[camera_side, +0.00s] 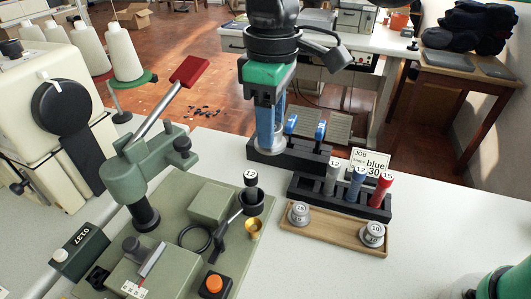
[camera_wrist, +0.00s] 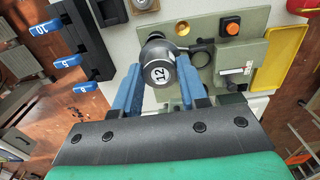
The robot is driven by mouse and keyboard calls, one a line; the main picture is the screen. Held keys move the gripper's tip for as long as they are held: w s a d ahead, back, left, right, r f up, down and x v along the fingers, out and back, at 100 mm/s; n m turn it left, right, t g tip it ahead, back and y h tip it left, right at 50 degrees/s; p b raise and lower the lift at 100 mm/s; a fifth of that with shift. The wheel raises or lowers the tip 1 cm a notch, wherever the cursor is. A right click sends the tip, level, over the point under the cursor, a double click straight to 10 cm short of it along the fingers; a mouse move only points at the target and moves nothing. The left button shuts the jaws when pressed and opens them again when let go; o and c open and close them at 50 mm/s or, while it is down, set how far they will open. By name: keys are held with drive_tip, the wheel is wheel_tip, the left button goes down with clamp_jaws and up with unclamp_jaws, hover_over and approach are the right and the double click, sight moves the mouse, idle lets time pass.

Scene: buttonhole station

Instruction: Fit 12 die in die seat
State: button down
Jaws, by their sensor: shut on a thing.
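In the wrist view the 12 die (camera_wrist: 160,73), a shiny grey cylinder with a round "12" label, sits between the blue fingers of my gripper (camera_wrist: 158,76), which is shut on it. In the side view my gripper (camera_side: 268,148) points down near the black rack, and its fingers hide most of the die. A brass cup (camera_side: 253,229), apparently the die seat, stands on the green machine base. It also shows in the wrist view (camera_wrist: 182,27).
A wooden tray (camera_side: 335,231) holds the 15 die (camera_side: 298,214) and 10 die (camera_side: 374,234), with a gap between. A black rack (camera_side: 340,197) of coloured tubes stands behind it. The green lever press (camera_side: 150,165) and orange button (camera_side: 212,285) are at left.

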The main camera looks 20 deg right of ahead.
approach(195, 240)
wheel_tip(195, 240, down, 5)
drive_tip(key=shift+f, duration=0.2)
drive_tip(key=shift+f, duration=0.4)
drive_tip(key=c, duration=0.7)
unclamp_jaws()
drive_tip(key=shift+c, duration=0.2)
